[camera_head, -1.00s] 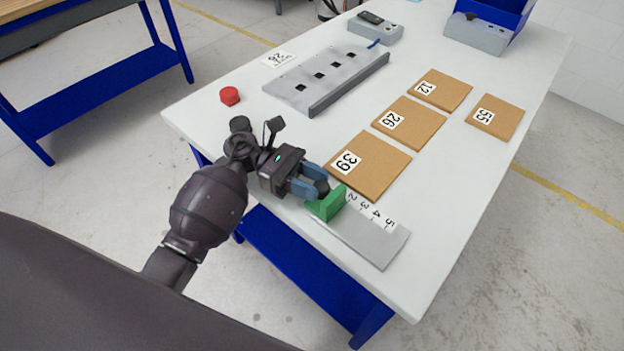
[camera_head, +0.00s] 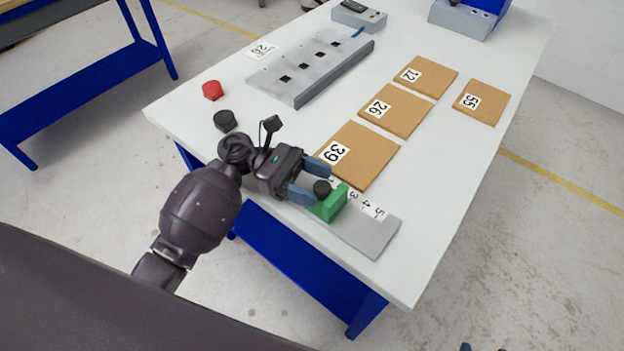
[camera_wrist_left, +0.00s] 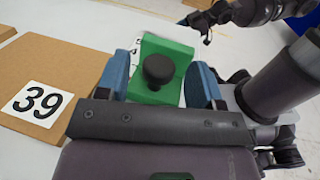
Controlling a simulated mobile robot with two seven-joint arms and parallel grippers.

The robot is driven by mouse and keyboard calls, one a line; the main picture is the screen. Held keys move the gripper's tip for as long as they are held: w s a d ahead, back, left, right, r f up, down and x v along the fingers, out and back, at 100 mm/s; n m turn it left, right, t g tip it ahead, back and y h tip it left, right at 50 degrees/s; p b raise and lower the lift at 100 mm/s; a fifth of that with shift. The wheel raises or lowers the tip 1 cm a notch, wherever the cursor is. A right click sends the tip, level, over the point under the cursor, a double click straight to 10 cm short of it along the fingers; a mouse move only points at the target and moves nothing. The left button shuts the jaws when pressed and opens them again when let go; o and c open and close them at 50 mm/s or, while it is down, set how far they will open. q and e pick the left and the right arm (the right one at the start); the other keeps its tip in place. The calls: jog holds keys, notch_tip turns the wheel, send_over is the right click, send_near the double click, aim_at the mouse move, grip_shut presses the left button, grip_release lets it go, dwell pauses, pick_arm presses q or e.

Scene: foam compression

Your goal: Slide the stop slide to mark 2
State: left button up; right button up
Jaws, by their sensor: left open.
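The green stop slide (camera_head: 332,204) with its black knob (camera_head: 322,187) sits on the grey scale plate (camera_head: 372,239) at the table's front edge. Marks 3, 4 and 5 show beyond the slide; mark 2 cannot be read and seems hidden behind the green block. My left gripper (camera_head: 310,182) is open, with its blue fingers on either side of the knob. In the left wrist view, the knob (camera_wrist_left: 158,69) stands between the spread fingers, clear of both. My right gripper is at most a sliver of two tips at the bottom edge of the head view.
Brown foam pads labelled 39 (camera_head: 362,159), 26 (camera_head: 397,111), 12 (camera_head: 428,77) and 55 (camera_head: 482,103) lie behind the plate. A grey fixture (camera_head: 312,68), red button (camera_head: 212,90) and black knob (camera_head: 225,121) are on the left.

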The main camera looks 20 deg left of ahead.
pick_arm(q)
jog(key=a, duration=0.6)
jog(key=w+a+b, duration=0.1)
jog(key=a, duration=0.2)
jog(key=shift+w+a+f, duration=0.1)
jog(key=shift+a, duration=0.15)
jog(key=shift+w+a, duration=0.1)
jog(key=shift+a, duration=0.5)
